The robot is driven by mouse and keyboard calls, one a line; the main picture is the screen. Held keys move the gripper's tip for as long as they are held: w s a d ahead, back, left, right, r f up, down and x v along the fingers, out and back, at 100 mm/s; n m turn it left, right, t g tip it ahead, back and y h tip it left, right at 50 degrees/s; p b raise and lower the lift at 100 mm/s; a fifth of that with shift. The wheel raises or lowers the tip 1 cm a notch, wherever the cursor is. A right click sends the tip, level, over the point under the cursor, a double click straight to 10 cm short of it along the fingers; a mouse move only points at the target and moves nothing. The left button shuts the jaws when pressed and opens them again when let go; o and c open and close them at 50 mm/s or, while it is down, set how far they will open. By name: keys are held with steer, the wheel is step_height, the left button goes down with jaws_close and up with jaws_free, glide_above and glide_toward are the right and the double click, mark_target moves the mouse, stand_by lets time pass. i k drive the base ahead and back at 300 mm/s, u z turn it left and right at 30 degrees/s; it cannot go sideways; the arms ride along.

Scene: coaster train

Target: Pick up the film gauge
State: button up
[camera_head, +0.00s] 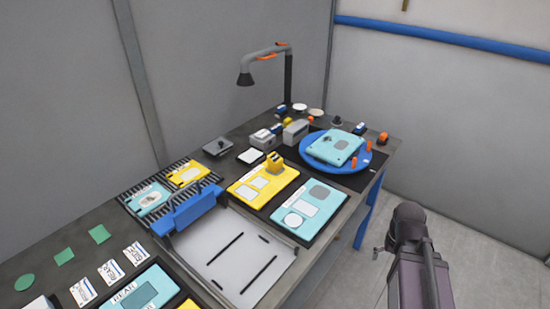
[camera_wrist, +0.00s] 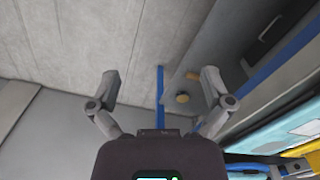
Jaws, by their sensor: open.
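I cannot tell for sure which small item is the film gauge. Candidates on the workbench (camera_head: 130,225) in the head view are a yellow block-like tool (camera_head: 274,163) standing on a yellow panel (camera_head: 250,188), a grey-white device (camera_head: 263,139) and a grey box (camera_head: 296,131) behind it. My gripper (camera_wrist: 160,84) shows in the wrist view with its two fingers spread wide and nothing between them. It is away from the bench top items, with floor and a blue table leg beyond it. In the head view my arm is right of the bench, beyond its edge.
A blue round turntable (camera_head: 309,157) carries a teal panel (camera_head: 336,145) near the right end. A lamp (camera_head: 266,55) arches over the back. A blue-handled frame (camera_head: 190,208) and a flat teal panel (camera_head: 311,207) lie in front. The floor (camera_head: 480,230) to the right is clear.

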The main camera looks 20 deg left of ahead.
mark_target(274, 163)
steer(key=u, duration=0.75)
steer(key=k, duration=1.05)
steer(key=z, duration=0.25)
steer(key=i, duration=0.85)
steer(key=u, duration=0.05)
